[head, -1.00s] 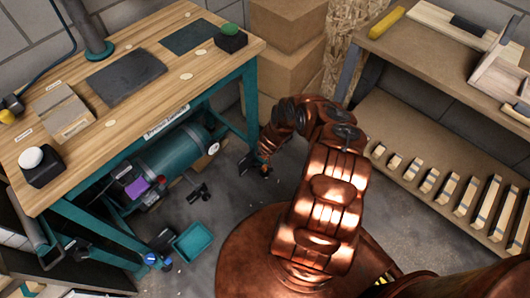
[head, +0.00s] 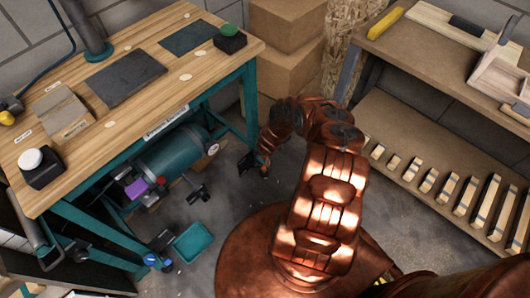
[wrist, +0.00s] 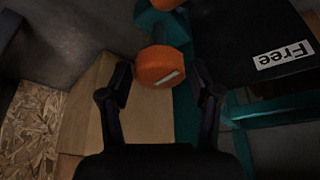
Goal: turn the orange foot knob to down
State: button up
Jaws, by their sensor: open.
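The orange foot knob (wrist: 158,64) shows in the wrist view with a short white mark on its face, slightly tilted. My gripper (wrist: 164,82) is open, with one dark finger on each side of the knob. Gaps show at both sides in the picture; I cannot tell how far the knob lies beyond the fingertips. A black panel with a "Free" label (wrist: 284,55) is right of the knob. In the head view my gripper (head: 256,166) is low beside the bench's front right leg, and the knob cannot be made out there.
A second orange part (wrist: 166,4) shows at the wrist view's top edge. The workbench (head: 125,115) has a teal leg (head: 251,105) close to my gripper. Cardboard boxes (head: 285,60) stand behind. A teal bin (head: 193,242) is on the floor at left; a shelf of blocks (head: 400,130) is right.

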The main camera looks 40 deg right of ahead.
jog(key=v, duration=1.2)
dwell(0.5)
jog(key=shift+d, duration=0.1)
dwell(0.4)
